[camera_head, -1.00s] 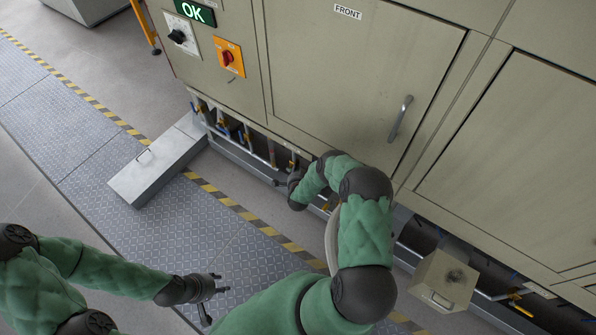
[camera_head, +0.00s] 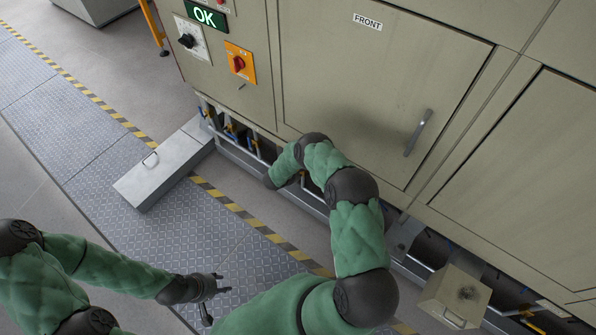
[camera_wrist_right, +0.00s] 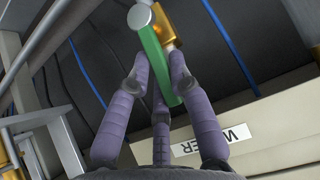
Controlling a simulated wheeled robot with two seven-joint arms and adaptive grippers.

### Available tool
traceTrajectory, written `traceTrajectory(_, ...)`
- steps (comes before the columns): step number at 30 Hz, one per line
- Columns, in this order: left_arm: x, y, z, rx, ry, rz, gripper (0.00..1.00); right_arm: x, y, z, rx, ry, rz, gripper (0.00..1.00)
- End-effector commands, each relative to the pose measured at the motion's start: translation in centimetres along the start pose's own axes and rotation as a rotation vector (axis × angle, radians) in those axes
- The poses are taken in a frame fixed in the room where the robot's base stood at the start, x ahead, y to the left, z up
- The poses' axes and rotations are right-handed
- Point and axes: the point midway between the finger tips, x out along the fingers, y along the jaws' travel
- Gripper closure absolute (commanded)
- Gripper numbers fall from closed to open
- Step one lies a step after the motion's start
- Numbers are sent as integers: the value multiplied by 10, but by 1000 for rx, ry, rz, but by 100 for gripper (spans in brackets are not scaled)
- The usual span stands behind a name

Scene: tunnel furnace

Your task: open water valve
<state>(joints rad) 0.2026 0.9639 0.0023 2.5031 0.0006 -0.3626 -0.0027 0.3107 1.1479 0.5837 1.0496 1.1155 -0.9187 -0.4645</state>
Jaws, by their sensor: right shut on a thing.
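The water valve shows in the right wrist view as a green handle (camera_wrist_right: 152,50) with a pale round end, beside a brass fitting (camera_wrist_right: 178,22). My right gripper (camera_wrist_right: 159,74) has its purple-grey fingers closed around the green handle. A white label reading WATER (camera_wrist_right: 226,141), upside down in this view, is on the panel edge below right. In the head view the right gripper is hidden behind its own wrist at the low opening under the cabinet. My left gripper (camera_head: 216,296) is open and empty above the floor plates.
The beige cabinet (camera_head: 350,90) marked FRONT stands above the low pipe opening, with a vertical door handle (camera_head: 418,132). A grey metal cover (camera_head: 165,165) lies on the floor at left. A beige box (camera_head: 455,297) stands at lower right. Metal frame bars (camera_wrist_right: 45,115) flank the valve.

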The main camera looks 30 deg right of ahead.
Motion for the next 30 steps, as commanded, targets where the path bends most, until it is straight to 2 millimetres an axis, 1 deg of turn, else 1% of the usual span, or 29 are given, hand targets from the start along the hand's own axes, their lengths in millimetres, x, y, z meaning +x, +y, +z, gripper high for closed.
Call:
traceTrajectory(7, 1, 0, 0, 0, 0, 0, 60, -2, 1, 1, -35, 2, 32, 100)
traceTrajectory(20, 1, 0, 0, 0, 0, 0, 60, -2, 2, 0, -40, 3, 38, 100)
traceTrajectory(21, 1, 0, 0, 0, 0, 0, 60, -2, 2, 0, -40, 3, 37, 68)
traceTrajectory(22, 1, 0, 0, 0, 0, 0, 60, -2, 2, 0, -40, 3, 37, 59)
traceTrajectory(23, 1, 0, 0, 0, 0, 0, 60, -2, 2, 0, -40, 3, 37, 54)
traceTrajectory(30, 1, 0, 0, 0, 0, 0, 60, -2, 3, 1, -40, 2, 39, 54)
